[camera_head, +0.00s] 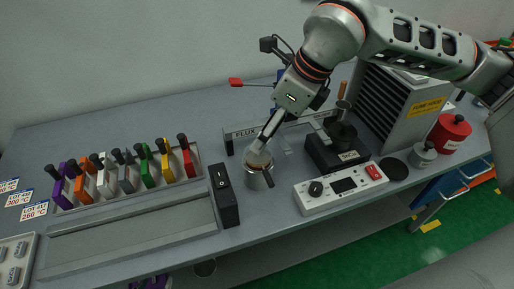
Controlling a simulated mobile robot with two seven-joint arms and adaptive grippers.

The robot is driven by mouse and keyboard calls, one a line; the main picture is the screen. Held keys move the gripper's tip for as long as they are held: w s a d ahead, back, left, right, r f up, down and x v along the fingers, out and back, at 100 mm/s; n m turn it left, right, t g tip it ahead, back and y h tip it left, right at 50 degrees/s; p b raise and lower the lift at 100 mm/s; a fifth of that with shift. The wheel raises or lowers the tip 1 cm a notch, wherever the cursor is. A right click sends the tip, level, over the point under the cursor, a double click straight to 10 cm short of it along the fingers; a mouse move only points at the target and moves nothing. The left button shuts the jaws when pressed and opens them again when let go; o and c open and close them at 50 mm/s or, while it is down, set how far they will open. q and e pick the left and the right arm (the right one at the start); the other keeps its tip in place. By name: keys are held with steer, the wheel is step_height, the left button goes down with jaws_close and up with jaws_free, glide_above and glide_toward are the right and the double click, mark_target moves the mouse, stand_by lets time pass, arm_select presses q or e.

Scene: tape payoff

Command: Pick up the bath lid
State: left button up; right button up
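What looks like the bath lid (342,132), a dark round piece with an upright knob, sits on top of a black box (325,154) with a pale label, right of centre.
A control unit (341,189) stands in front of the box. A black disc (394,168), a small grey pot (423,154), a red container (449,133) and a fume unit (398,108) stand to the right. Several coloured handled pieces fill a rack (127,189) at left. A black switch block (224,195) is near the cup.

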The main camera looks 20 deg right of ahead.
steer(key=shift+a+p+x, duration=0.15)
steer(key=shift+p+x, duration=0.05)
steer(key=shift+x, duration=1.4)
steer(key=shift+a+p+x, duration=0.15)
steer(key=shift+p+x, duration=0.05)
steer(key=shift+x, duration=1.35)
steer(key=shift+s, duration=0.15)
steer(key=c, duration=1)
